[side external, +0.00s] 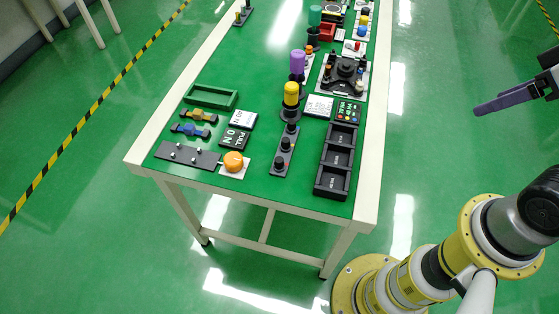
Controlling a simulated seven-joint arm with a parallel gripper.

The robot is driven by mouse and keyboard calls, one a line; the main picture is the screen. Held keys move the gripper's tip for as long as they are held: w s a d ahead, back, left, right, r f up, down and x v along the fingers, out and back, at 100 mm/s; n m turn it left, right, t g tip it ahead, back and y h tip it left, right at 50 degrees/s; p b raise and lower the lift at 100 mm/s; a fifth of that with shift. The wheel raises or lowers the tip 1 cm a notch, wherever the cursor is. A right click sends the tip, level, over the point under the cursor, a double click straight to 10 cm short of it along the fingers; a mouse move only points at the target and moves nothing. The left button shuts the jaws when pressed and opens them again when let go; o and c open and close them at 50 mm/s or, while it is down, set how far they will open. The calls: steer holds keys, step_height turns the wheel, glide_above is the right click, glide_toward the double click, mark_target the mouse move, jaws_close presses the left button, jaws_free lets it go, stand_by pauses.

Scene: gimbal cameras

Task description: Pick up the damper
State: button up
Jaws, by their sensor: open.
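No object in the side external view is plainly recognizable as the damper. Two small pieces with dark ends, one with a yellow middle (198,116) and one with a blue middle (190,131), lie side by side on the left of the green-topped table (225,75). I cannot tell whether either is the damper. My gripper (505,99) is at the right edge of the view, off the table's right side and far from these pieces. It is open, its fingers point left, and nothing shows between them. Part of it is cut off by the frame.
A green tray (211,97) lies behind the two pieces. A dark plate (187,155), an orange knob (234,162), a yellow cylinder (291,94), a purple cylinder (297,62) and a black compartment tray (337,160) crowd the near end. Bare tabletop lies at back left.

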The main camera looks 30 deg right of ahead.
stand_by(0.5)
steer(key=shift+c, duration=0.8)
